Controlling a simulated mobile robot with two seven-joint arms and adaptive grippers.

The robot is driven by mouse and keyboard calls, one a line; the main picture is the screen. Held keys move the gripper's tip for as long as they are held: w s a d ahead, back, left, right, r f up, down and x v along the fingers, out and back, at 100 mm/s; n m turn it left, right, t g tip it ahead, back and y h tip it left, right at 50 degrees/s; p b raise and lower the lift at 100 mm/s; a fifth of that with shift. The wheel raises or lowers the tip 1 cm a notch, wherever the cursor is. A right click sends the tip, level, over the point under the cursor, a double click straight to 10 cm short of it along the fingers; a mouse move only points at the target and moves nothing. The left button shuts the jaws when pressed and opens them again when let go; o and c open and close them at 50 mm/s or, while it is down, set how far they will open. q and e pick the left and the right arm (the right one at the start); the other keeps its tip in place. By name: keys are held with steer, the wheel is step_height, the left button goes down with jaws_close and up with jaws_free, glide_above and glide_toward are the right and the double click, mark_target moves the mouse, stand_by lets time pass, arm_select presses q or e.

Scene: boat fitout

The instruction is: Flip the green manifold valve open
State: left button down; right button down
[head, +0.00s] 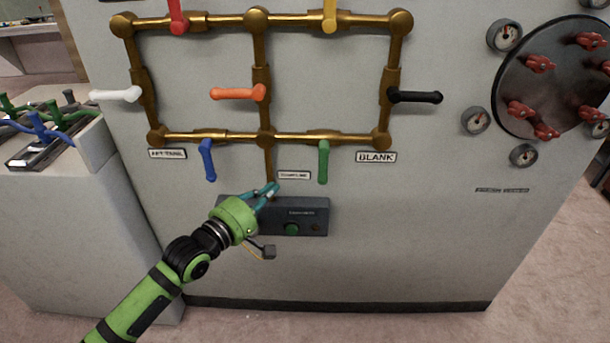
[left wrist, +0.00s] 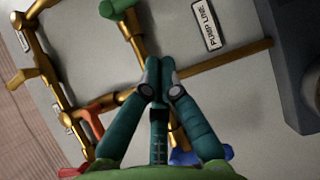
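The green valve handle (head: 323,161) hangs straight down from the lower brass pipe, right of centre in the head view. It also shows at the top edge of the left wrist view (left wrist: 116,8), partly cut off. My left gripper (head: 272,190) is below and left of the green handle, in front of the brass drop pipe and apart from the handle. In the left wrist view, its teal fingers (left wrist: 159,78) converge with their tips side by side. Nothing shows held between them. My right gripper is in neither view.
A blue handle (head: 208,160) hangs left of the gripper. An orange handle (head: 238,93) and a black handle (head: 415,96) stick out higher up. A grey control box (head: 315,217) sits just below the gripper.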

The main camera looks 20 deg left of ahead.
mark_target(323, 163)
arm_select(q)
steer(key=w+d, duration=0.5)
steer(key=w, duration=0.3)
steer(key=shift+w+d, duration=0.15)
steer(key=shift+d, duration=0.15)
steer(key=shift+d+f+b, duration=0.1)
steer(key=shift+f+b, duration=0.05)
steer(key=shift+b, duration=0.2)
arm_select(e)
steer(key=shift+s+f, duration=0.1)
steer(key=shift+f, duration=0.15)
arm_select(q)
steer(key=shift+d+n, duration=0.1)
steer(key=shift+n, duration=0.3)
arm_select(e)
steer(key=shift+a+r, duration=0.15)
arm_select(q)
steer(key=shift+f, duration=0.1)
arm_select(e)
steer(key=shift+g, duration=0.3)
arm_select(q)
steer(key=shift+w+d+f+n+t+b, duration=0.1)
steer(key=shift+d+n+t+b, duration=0.05)
steer(key=shift+n+t+b, duration=0.2)
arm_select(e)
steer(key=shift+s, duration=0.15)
